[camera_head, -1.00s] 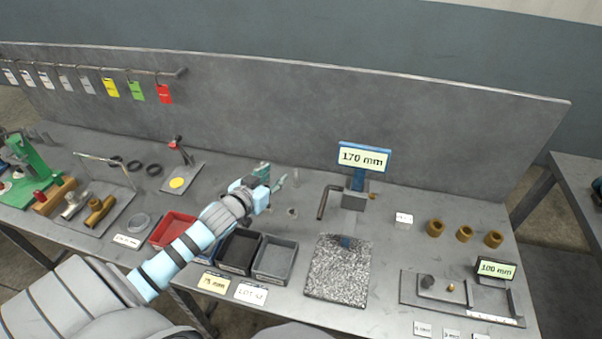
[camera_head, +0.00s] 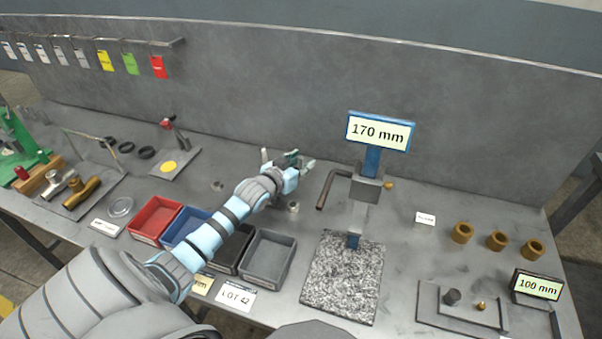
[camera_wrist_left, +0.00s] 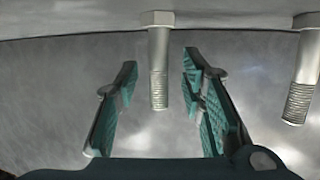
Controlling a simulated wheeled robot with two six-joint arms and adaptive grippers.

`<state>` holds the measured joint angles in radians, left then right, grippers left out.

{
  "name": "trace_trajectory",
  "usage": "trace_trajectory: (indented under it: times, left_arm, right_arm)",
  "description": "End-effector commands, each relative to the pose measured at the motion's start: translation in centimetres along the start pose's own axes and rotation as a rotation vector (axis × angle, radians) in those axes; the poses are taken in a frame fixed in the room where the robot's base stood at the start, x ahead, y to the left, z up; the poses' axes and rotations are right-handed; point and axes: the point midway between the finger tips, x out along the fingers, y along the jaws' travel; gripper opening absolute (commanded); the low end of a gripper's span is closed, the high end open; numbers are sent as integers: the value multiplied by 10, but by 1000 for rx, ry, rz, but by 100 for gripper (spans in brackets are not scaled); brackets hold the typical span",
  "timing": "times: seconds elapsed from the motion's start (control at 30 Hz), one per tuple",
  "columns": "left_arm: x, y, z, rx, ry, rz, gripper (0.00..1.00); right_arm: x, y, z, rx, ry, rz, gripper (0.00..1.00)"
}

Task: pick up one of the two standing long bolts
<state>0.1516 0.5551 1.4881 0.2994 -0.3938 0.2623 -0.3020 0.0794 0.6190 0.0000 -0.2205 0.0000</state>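In the left wrist view two grey hex-head bolts show, heads toward the top of the picture and threaded ends toward the bottom. The middle bolt (camera_wrist_left: 159,62) is in the gap between the teal fingers of my left gripper (camera_wrist_left: 160,64), with clear space on both sides. The second bolt (camera_wrist_left: 305,70) is right of the fingers, partly cut by the picture edge. In the head view my left gripper (camera_head: 299,163) is over the back of the bench, fingers apart. A light upright piece (camera_head: 264,156) shows beside it; I cannot tell if it is a bolt. My right gripper is out of view.
Red (camera_head: 156,218), blue and dark trays lie under and near my left arm. A speckled plate (camera_head: 340,280) is in front. The back panel (camera_head: 300,90) closes the far side.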

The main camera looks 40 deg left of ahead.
Motion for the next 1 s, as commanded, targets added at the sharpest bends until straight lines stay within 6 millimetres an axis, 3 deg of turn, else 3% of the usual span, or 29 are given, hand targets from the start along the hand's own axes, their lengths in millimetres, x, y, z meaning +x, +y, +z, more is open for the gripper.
trace_trajectory:
  times: [0.13, 0.33, 0.77, 0.87, 1.0]
  left_arm:
    - [0, 1, -2, 1, 0, 2, 33]
    - [0, 2, -2, 1, 0, 3, 1]
    - [-1, 2, -7, 2, 1, 4, 0]
    - [-5, 2, -18, 4, 3, 4, 0]
    - [-15, 2, -52, 6, 5, 4, 0]
  right_arm:
    - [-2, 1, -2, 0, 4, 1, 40]
    - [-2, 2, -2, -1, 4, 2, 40]
    - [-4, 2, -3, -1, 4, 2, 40]
    - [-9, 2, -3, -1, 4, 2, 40]
    - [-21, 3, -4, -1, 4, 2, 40]
